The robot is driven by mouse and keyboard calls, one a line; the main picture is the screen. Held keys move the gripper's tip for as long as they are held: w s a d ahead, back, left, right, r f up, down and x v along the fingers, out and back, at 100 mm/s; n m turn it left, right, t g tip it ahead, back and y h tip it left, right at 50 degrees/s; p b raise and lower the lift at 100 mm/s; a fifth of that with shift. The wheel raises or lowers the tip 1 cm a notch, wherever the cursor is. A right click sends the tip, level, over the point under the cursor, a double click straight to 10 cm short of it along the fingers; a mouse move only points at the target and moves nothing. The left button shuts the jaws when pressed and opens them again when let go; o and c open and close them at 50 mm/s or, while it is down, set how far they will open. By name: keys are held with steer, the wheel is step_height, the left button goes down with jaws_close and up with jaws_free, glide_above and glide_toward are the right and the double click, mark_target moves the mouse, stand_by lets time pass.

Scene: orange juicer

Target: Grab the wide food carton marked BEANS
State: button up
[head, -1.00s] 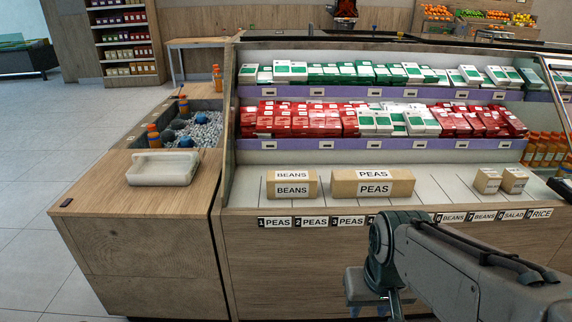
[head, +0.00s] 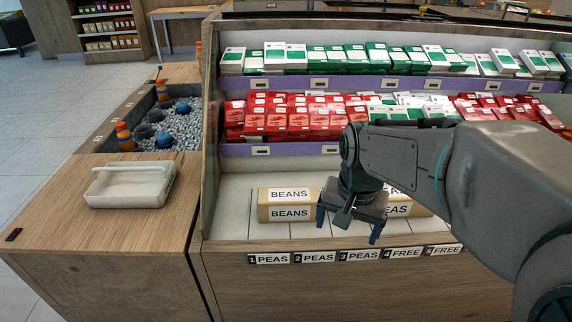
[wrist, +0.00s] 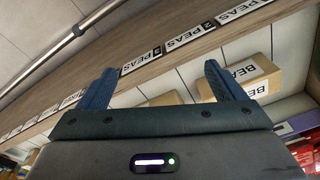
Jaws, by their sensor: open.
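The wide brown carton marked BEANS (head: 289,205) lies on the lower white shelf, near its left end. It also shows in the wrist view (wrist: 252,76), partly behind a finger. A brown carton marked PEAS (head: 408,208) lies to its right, mostly hidden by my arm and gripper. My gripper (head: 348,227) is open and empty, fingers pointing down, just in front of the shelf area and to the right of the BEANS carton. In the wrist view both fingers (wrist: 155,85) are spread, with the shelf edge and its labels beyond them.
The shelf front carries numbered labels (head: 315,257) reading PEAS and FREE. Red and green cartons (head: 300,112) fill the shelves above. A wooden counter at left holds a white tray (head: 131,184) and a gravel bin (head: 180,122) with bottles. Bare shelf lies left of BEANS.

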steer(key=w+a+r+m+p, duration=0.15)
steer(key=w+a+m, duration=0.35)
steer(key=w, duration=0.5)
steer(key=m+g+p, duration=0.1)
steer(key=m, duration=0.7)
glide_above(289, 194)
steer(key=f, duration=0.2)
step_height(289, 194, down, 13)
steer(key=shift+r+b, duration=0.15)
steer(key=shift+b, duration=0.65)
steer(key=c, duration=1.2)
